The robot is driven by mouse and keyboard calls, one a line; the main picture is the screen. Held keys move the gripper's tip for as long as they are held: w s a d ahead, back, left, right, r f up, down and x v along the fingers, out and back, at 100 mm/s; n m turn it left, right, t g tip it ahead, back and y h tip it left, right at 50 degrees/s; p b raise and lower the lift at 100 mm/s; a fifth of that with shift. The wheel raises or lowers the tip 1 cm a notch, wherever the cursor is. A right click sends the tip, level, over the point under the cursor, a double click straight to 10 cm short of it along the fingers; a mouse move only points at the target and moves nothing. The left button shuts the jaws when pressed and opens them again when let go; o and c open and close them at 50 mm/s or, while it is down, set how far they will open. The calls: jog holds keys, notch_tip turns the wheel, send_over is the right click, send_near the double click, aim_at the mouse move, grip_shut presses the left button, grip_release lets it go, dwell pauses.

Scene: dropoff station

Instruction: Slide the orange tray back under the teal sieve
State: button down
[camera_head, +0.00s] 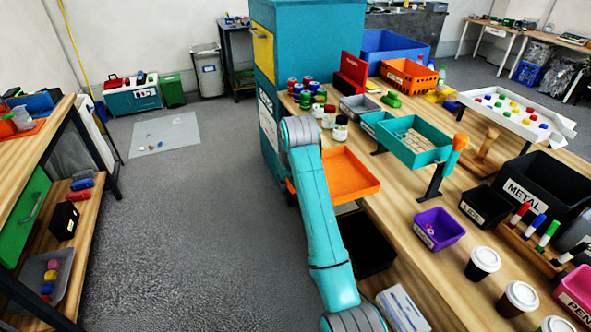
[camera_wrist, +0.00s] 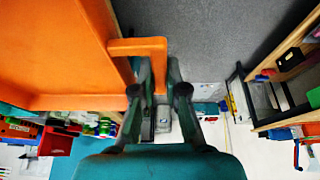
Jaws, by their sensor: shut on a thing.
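The orange tray (camera_head: 350,172) juts past the table's left edge, to the left of and lower than the teal sieve (camera_head: 408,155). The sieve is a teal frame with a mesh bottom, raised on dark legs. In the wrist view the orange tray (camera_wrist: 55,45) fills the upper left, and its orange handle (camera_wrist: 138,46) reaches between my fingers. My gripper (camera_wrist: 158,78) is shut on that handle. In the head view my teal arm hides the gripper and part of the tray's left side. The tray's visible inside looks empty.
Jars (camera_head: 329,117) stand behind the tray and a grey bin (camera_head: 357,108) behind the sieve. A purple bin (camera_head: 440,229) and a black LIDS bin (camera_head: 485,207) are in front. A dark open container (camera_head: 372,250) lies below the tray.

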aim_at(344, 175)
jog(key=shift+w+d+f, duration=0.15)
jog(key=shift+d+f, duration=0.1)
jog(key=shift+w+d+f, duration=0.55)
jog(key=shift+w+d, duration=0.3)
jog(key=shift+d, duration=1.85)
jog(key=shift+w+d+f, duration=0.6)
jog(key=shift+w+d, duration=0.3)
jog(key=shift+d, duration=1.8)
jog(key=shift+w+d+f, duration=0.55)
jog(key=shift+w+d, duration=0.3)
jog(key=shift+d, duration=1.85)
jog(key=shift+d+f, duration=0.2)
jog(key=shift+f, duration=1.1)
jog(key=c, duration=1.1)
grip_release()
jog(key=shift+c, duration=0.2)
